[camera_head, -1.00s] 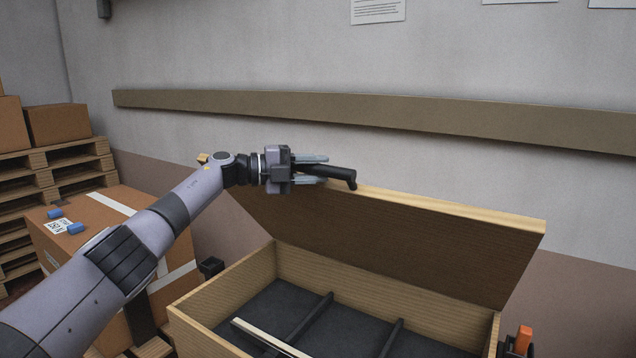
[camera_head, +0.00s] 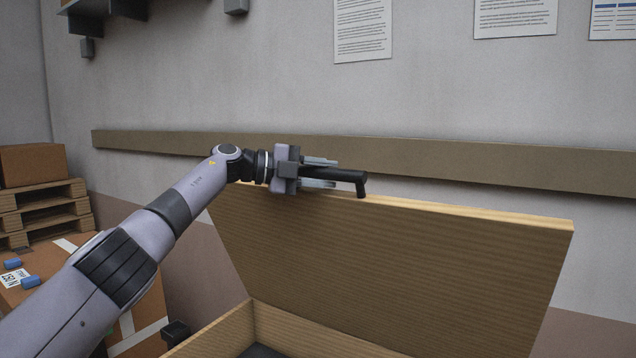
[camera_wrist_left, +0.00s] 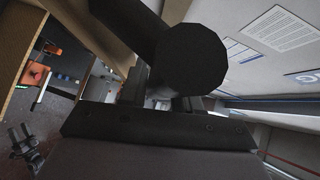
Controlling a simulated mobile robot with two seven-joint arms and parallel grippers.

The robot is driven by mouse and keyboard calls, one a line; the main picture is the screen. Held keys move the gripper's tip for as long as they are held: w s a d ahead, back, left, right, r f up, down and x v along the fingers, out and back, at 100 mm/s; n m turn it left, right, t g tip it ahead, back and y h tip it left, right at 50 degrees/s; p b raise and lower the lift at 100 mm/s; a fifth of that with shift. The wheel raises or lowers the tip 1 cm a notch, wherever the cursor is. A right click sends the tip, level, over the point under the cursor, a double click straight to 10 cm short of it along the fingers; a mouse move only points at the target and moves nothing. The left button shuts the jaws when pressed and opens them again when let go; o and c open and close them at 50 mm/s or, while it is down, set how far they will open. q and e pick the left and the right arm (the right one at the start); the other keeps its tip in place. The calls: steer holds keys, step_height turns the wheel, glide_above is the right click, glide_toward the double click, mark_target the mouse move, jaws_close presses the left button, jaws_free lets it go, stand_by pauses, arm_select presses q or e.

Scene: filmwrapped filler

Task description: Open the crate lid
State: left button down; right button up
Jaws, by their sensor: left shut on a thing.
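The wooden crate lid (camera_head: 400,265) stands raised and steeply tilted at the back of the crate. The crate (camera_head: 222,333) shows only its left and back rim at the bottom of the head view. A black handle (camera_head: 345,176) sits at the lid's top edge. My left gripper (camera_head: 325,172) is shut on this handle, one finger on each side. In the left wrist view the dark handle (camera_wrist_left: 190,58) fills the space between the fingers and hides much of the scene.
A grey wall with a brown rail (camera_head: 480,165) runs behind the lid. A taped cardboard box (camera_head: 145,330) stands left of the crate under my arm. Pallets (camera_head: 45,208) with a carton (camera_head: 32,165) stand at the far left.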

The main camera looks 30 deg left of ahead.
arm_select(q)
steer(key=shift+w+r, duration=0.15)
steer(key=shift+w, duration=0.1)
steer(key=c, duration=0.9)
jaws_free()
steer(key=shift+s+a, duration=0.2)
steer(key=shift+a, duration=0.05)
steer(key=shift+b+v, duration=0.9)
steer(key=shift+v, duration=2.4)
steer(key=shift+d+r, duration=0.1)
